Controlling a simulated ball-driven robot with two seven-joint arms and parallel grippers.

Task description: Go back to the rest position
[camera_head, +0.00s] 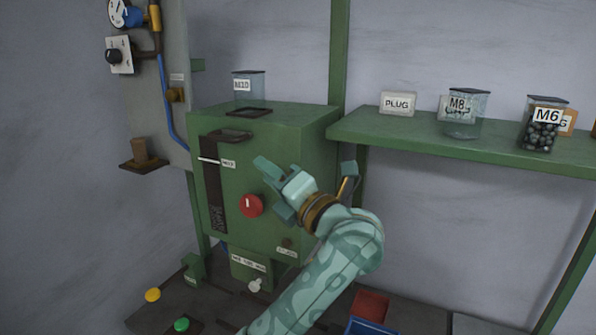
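My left gripper (271,190) is in front of the green machine box (270,140), with its arm rising from the bottom of the view. Its two fingers are spread apart, with nothing visible between them. The red knob (251,205) on the box front shows just below and left of the fingers. I cannot tell whether they touch the box. My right gripper is out of view.
A green shelf (440,137) at the right holds an M8 jar (465,122), an M6 jar (542,135) and a PLUG label (397,104). Yellow (153,295) and green (181,324) buttons sit low at the left. Red (370,306) and blue (370,327) bins stand at the bottom.

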